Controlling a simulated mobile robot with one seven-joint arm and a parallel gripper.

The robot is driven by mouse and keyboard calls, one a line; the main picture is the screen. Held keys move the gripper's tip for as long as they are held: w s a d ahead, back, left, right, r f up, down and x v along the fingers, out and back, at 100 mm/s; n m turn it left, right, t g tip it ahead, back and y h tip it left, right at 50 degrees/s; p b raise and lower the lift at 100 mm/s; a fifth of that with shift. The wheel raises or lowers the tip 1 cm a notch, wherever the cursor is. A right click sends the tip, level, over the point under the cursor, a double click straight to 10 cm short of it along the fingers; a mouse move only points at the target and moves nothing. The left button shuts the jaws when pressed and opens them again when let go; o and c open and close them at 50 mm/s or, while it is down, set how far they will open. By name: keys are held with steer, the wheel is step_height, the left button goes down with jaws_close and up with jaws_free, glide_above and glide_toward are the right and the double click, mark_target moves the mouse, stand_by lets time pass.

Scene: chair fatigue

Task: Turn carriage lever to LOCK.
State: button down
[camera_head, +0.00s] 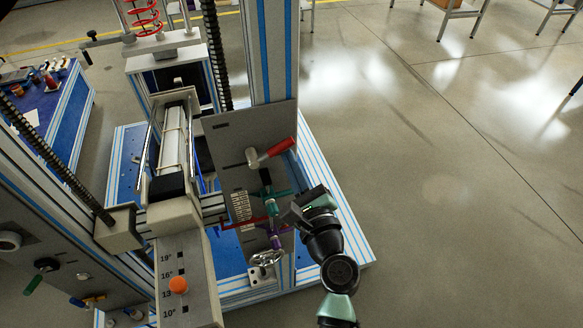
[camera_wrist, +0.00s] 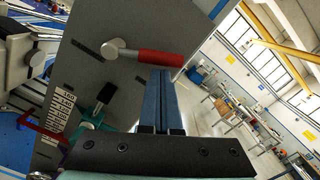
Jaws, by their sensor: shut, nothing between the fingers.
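A lever with a red handle (camera_head: 278,149) and a metal hub sits high on the grey upright plate (camera_head: 223,135). Its handle points right and slightly up in the head view. In the wrist view the red handle (camera_wrist: 160,57) points right from its hub, beside a dark slot. I cannot read a LOCK mark or tell for certain which lever is the carriage lever. My gripper (camera_wrist: 158,74) is shut and empty. Its blue fingertips appear just below the red handle in the wrist view; contact cannot be told. In the head view my gripper (camera_head: 294,212) is right of the plate, below the red handle.
A green lever with a black knob (camera_wrist: 98,112) and a numbered scale (camera_wrist: 58,112) are lower on the plate. A purple-handled part (camera_head: 275,241) and a handwheel (camera_head: 268,258) lie below. An orange knob (camera_head: 179,285) is on the front scale. Open floor (camera_head: 450,200) lies right.

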mark_target(274, 151)
steer(key=r+n, duration=0.1)
steer(key=n, duration=0.2)
steer(key=shift+a+r, duration=0.25)
steer(key=shift+r, duration=0.15)
steer(key=a+r+n, duration=0.1)
steer(key=n, duration=0.1)
steer(key=r+n, duration=0.1)
steer(key=n, duration=0.1)
steer(key=a+r+n+b, duration=0.1)
steer(key=n, duration=0.2)
steer(key=shift+s+a+y, duration=0.3)
steer(key=shift+s, duration=0.1)
steer(key=shift+s+a+r+n, duration=0.15)
steer(key=shift+a+n, duration=0.15)
steer(key=shift+n, duration=0.35)
steer(key=shift+a+r+n, duration=0.1)
steer(key=shift+a+n, duration=0.2)
steer(key=shift+n, duration=0.35)
steer(key=shift+d, duration=0.1)
